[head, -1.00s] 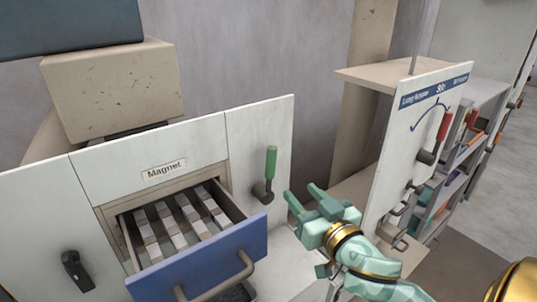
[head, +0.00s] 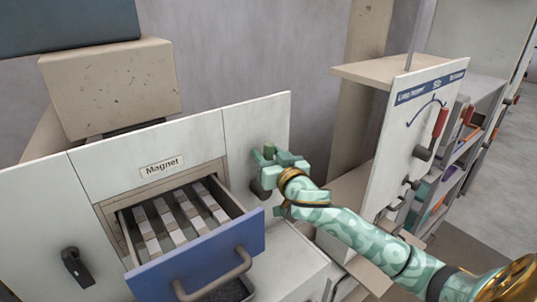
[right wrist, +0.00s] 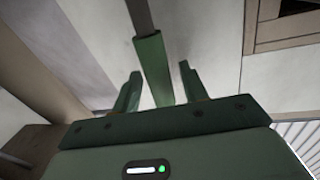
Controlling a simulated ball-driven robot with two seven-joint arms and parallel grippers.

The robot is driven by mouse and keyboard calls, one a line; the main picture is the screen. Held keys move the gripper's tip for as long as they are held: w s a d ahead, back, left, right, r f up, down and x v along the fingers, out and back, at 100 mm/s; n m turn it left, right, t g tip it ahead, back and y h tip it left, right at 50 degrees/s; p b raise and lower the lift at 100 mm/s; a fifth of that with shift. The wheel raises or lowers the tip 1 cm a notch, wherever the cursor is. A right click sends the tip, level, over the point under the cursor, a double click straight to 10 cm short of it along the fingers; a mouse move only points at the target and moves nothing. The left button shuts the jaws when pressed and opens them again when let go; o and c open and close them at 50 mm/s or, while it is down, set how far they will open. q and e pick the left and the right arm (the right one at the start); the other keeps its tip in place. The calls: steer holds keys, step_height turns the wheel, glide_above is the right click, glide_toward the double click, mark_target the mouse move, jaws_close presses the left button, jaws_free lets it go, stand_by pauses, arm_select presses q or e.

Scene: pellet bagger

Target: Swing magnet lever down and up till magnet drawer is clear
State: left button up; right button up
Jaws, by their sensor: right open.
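The magnet lever has a green handle (head: 269,151) that stands upright on the white panel, right of the magnet drawer. My right gripper (head: 277,162) is at the lever and covers most of it in the head view. In the right wrist view the green handle (right wrist: 153,68) lies between the two open fingers of my right gripper (right wrist: 159,82), with a gap on each side. The blue-fronted magnet drawer (head: 205,258) is pulled open under the "Magnet" label. Several bars (head: 177,218) with pale and grey-brown bands lie across it. My left gripper is out of view.
A black knob (head: 76,268) sits on the panel left of the drawer. A silo panel (head: 405,140) with a red-handled lever (head: 432,133) stands to the right, with shelves behind it. A beige box (head: 110,88) sits above the cabinet.

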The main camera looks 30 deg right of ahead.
steer(key=shift+w, duration=0.1)
jaws_close()
steer(key=shift+d, duration=0.15)
steer(key=d+f+m+g+y+p, duration=0.1)
steer(key=d+f+m+p, duration=0.5)
steer(key=d+m+p, duration=0.3)
steer(key=shift+w+m+g+y+p, duration=0.35)
steer(key=shift+m+p, duration=0.15)
steer(key=shift+p, duration=0.35)
steer(key=shift+f, duration=0.1)
